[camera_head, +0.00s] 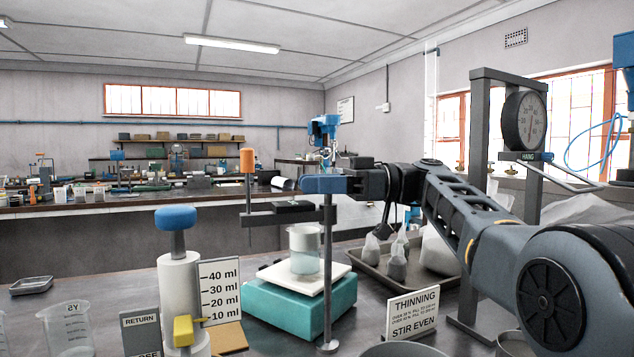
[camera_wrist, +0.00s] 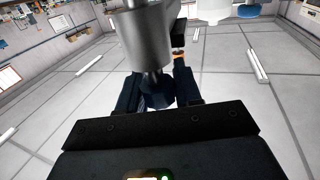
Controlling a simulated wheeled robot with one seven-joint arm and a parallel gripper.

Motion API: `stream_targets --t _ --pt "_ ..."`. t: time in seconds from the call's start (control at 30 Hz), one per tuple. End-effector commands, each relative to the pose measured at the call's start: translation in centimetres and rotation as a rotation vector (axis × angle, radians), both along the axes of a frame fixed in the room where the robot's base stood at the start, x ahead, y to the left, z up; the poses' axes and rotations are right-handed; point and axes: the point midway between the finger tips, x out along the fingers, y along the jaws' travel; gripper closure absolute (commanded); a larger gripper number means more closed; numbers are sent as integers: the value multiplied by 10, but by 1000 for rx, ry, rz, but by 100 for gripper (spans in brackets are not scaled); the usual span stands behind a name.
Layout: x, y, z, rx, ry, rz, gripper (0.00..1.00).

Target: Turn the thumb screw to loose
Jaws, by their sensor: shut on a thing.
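A grey metal cylinder (camera_wrist: 147,40) lies just beyond the knob. In the head view the knob is hidden by the fingers, so its turn angle cannot be told.
A glass beaker (camera_head: 304,245) stands on the white top of the teal base (camera_head: 300,300). An orange-handled rod (camera_head: 247,162) stands left of the stand.

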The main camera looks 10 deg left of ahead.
Motion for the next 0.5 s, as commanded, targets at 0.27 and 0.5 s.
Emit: stream_targets --t 0.27,0.5 --pt "0 0 -2 -3 2 3 97" --pt "0 0 -2 -2 3 2 55"
